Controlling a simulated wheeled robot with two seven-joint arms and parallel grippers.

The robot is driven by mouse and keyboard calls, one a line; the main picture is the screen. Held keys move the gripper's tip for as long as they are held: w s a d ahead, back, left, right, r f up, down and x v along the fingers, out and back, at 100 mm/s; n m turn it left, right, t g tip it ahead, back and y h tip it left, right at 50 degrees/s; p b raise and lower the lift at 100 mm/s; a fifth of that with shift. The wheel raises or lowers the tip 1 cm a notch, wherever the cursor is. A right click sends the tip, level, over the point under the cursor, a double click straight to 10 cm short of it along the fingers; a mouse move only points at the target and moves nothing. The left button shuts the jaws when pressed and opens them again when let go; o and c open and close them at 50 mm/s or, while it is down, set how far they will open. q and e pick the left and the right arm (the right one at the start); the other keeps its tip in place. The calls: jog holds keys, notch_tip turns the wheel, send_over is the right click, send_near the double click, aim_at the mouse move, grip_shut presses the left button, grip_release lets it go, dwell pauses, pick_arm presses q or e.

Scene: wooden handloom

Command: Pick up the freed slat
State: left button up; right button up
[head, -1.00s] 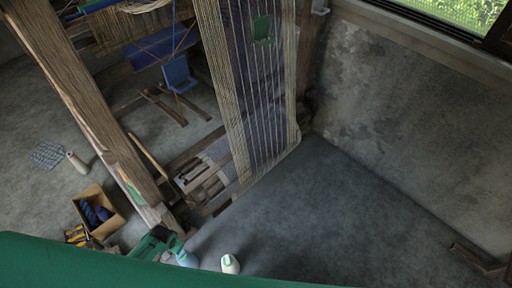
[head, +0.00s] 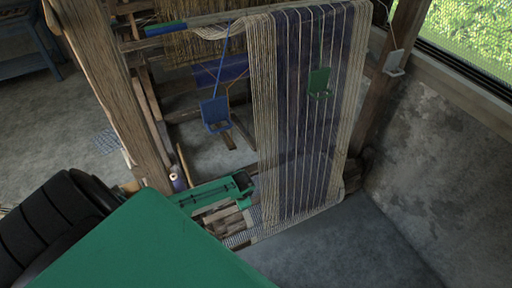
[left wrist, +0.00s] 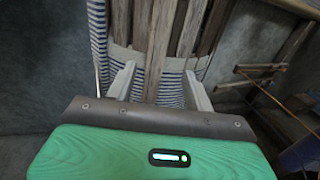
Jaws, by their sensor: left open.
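Several wooden slats (head: 218,217) lie side by side at the foot of the loom, on a blue-and-white striped cloth. In the left wrist view, a narrow slat (left wrist: 160,45) runs between the fingers of my left gripper (left wrist: 159,72), with wider slats on both sides. I cannot tell for sure which slat is the freed one. The left gripper is open, its pale fingers spread over the slats' near ends. Whether they touch is unclear. In the head view my green left arm covers part of the slats. My right gripper is not in view.
The warp sheet (head: 315,120) hangs just right of the slats. A thick wooden post (head: 110,95) stands to their left. A blue hanging piece (head: 215,114) and a green one (head: 319,82) are above. The floor (head: 330,250) at the lower right is clear.

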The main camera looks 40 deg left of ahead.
pick_arm(q)
jog(key=shift+s+x, duration=0.15)
jog(key=shift+x, duration=1.45)
jog(key=shift+s+x, duration=0.15)
jog(key=shift+x, duration=1.5)
jog(key=shift+d, duration=0.15)
jog(key=c, duration=1.1)
